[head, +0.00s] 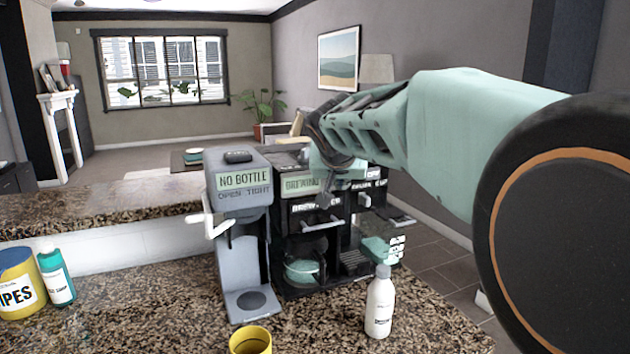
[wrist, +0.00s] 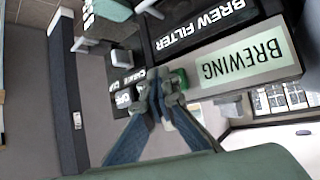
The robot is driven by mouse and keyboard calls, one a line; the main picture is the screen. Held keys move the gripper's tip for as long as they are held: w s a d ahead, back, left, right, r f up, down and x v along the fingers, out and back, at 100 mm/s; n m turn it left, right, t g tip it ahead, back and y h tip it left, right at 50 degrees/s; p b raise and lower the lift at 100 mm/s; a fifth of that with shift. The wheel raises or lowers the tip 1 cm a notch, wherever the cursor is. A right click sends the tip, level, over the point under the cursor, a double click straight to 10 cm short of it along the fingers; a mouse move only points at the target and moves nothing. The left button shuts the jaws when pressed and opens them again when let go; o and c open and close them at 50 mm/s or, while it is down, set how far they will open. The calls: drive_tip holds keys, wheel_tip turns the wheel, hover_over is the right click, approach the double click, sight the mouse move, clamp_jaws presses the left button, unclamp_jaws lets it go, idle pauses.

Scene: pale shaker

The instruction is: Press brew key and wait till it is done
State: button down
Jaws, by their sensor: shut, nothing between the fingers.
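The black coffee machine (head: 275,235) stands on the granite counter with a glass carafe (head: 301,271) in its lower bay. Its pale display (wrist: 244,62) reads BREWING in the wrist view, where it appears upside down. The same display (head: 299,185) shows in the head view, partly beside my arm. My gripper (wrist: 160,98) is shut and empty, its fingertips at the row of keys. A green key (wrist: 180,76) shows right behind the tips; I cannot tell whether they touch it. White-lettered dark keys (wrist: 122,99) lie to the left. In the head view my arm covers part of the machine's top.
A grey bottle machine (head: 243,235) reading NO BOTTLE stands close on the left. A white bottle (head: 380,305) and a yellow cup (head: 250,341) stand in front. A wipes tub (head: 18,283) and teal bottle (head: 57,277) are at far left. The left-middle counter is clear.

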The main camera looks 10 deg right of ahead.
drive_tip(key=shift+s+d+b, duration=0.2)
drive_tip(key=shift+s+b, duration=0.15)
drive_tip(key=shift+s, duration=0.35)
